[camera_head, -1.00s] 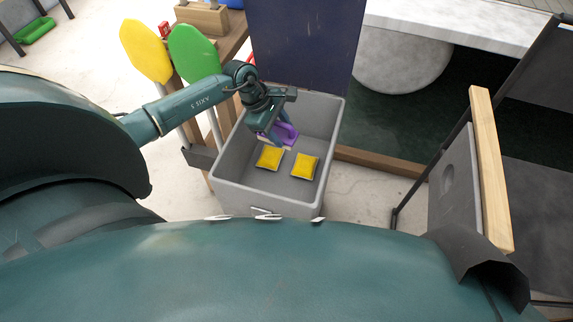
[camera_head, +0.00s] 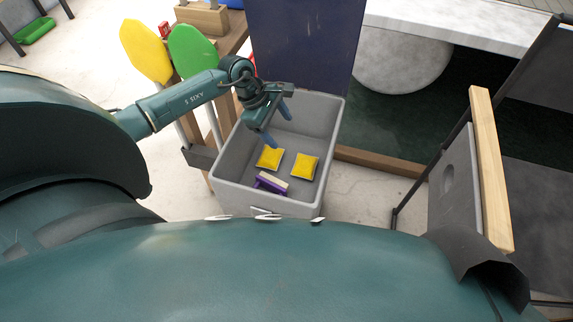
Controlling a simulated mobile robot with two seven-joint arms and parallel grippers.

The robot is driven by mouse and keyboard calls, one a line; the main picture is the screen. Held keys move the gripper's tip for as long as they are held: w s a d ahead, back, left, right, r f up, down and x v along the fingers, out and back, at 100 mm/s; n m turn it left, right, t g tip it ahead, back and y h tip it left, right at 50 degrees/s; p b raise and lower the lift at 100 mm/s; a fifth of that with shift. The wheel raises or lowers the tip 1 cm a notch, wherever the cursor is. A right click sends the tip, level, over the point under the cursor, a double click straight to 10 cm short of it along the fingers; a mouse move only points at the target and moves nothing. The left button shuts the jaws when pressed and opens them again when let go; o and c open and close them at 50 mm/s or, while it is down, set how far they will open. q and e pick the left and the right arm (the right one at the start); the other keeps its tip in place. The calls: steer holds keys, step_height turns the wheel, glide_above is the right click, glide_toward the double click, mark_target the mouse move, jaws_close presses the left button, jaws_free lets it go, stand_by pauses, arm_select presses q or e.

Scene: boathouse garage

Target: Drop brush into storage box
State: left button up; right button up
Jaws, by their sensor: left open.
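The purple brush (camera_head: 271,182) with a pale strip on it lies inside the grey storage box (camera_head: 228,181), near the front wall of the box. My left gripper (camera_head: 279,129) is open and empty over the rear left part of the box, its blue fingers spread and apart from the brush. Two yellow square pads, one on the left (camera_head: 270,158) and one on the right (camera_head: 304,167), lie on the box floor behind the brush. My right gripper is not in view.
A yellow paddle (camera_head: 146,50) and a green paddle (camera_head: 193,52) stand left of the box. A dark blue panel (camera_head: 305,45) rises behind it. A grey chair-like piece with a wooden armrest (camera_head: 491,170) stands at the right. Pale floor (camera_head: 370,190) shows between.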

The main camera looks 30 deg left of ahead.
arm_select(q)
steer(key=v, duration=1.1)
steer(key=shift+r, duration=0.25)
steer(key=shift+s+a, duration=0.1)
